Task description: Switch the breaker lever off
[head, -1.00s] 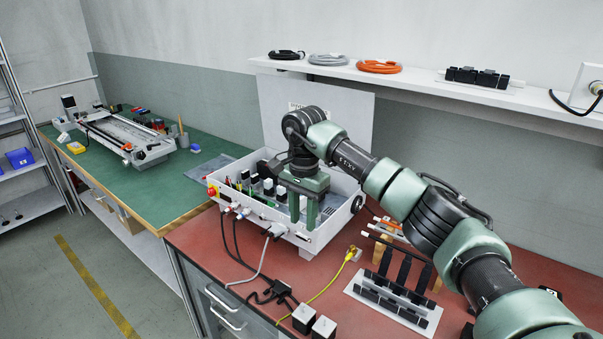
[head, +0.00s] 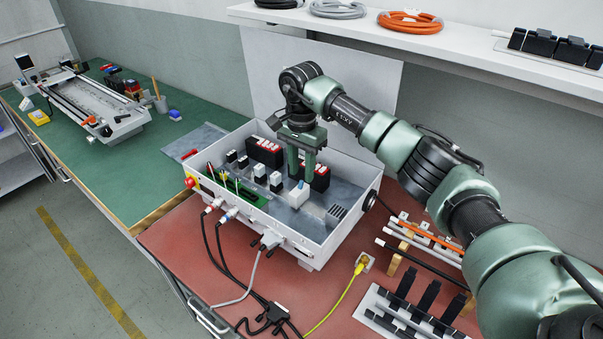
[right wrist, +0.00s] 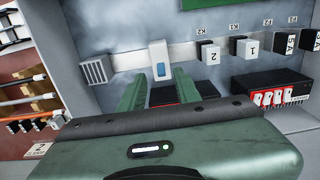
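The breaker is a white block (head: 299,195) with a small blue lever (head: 300,184) on it, inside the open white control box (head: 292,238). In the right wrist view the white breaker (right wrist: 158,52) and its blue lever (right wrist: 160,70) stand upright on a rail. My right gripper (head: 301,172) points down into the box, above and behind the breaker. Its two green fingers (right wrist: 159,82) are spread, with nothing between them; in the wrist view they frame the breaker's lower end. Contact with the lever cannot be told. My left gripper is not in view.
Labelled black-and-white modules (right wrist: 208,52) share the rail beside the breaker. Black blocks with red and white fronts (head: 264,151) stand in the box. The box walls rise around the fingers. Cables (head: 228,262) hang from the front wall. A shelf (head: 470,62) runs behind.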

